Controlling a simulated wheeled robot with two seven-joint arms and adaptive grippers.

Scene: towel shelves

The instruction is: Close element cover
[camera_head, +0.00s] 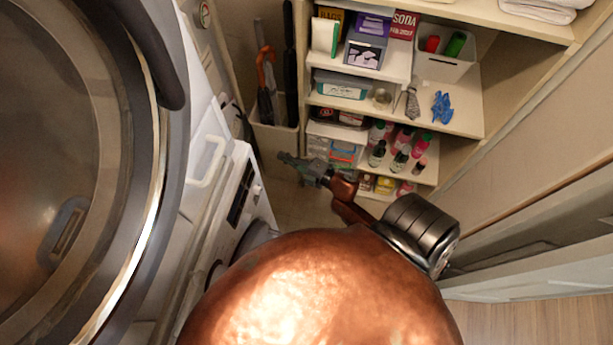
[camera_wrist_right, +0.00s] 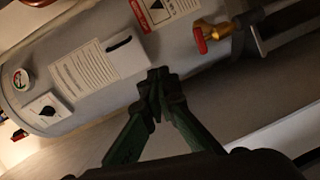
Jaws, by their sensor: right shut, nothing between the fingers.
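In the right wrist view a grey cylindrical tank (camera_wrist_right: 185,48) lies across the upper part. A pale flat panel (camera_wrist_right: 124,62) with a dark slot or handle sits on its side. It looks like the element cover, but I cannot tell whether it is fully closed. My right gripper (camera_wrist_right: 157,78) is shut and empty, its fingertips showing just beside the panel's right end; I cannot tell whether they touch. The tank is not clear there. My left gripper is not in view.
A gauge (camera_wrist_right: 21,79), a dial (camera_wrist_right: 44,107) and a red-handled brass valve (camera_wrist_right: 205,34) are on the tank. In the head view a large round appliance door (camera_head: 170,150) stands at left, a white appliance (camera_head: 240,195) beside it. Stocked shelves (camera_head: 455,118) are behind.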

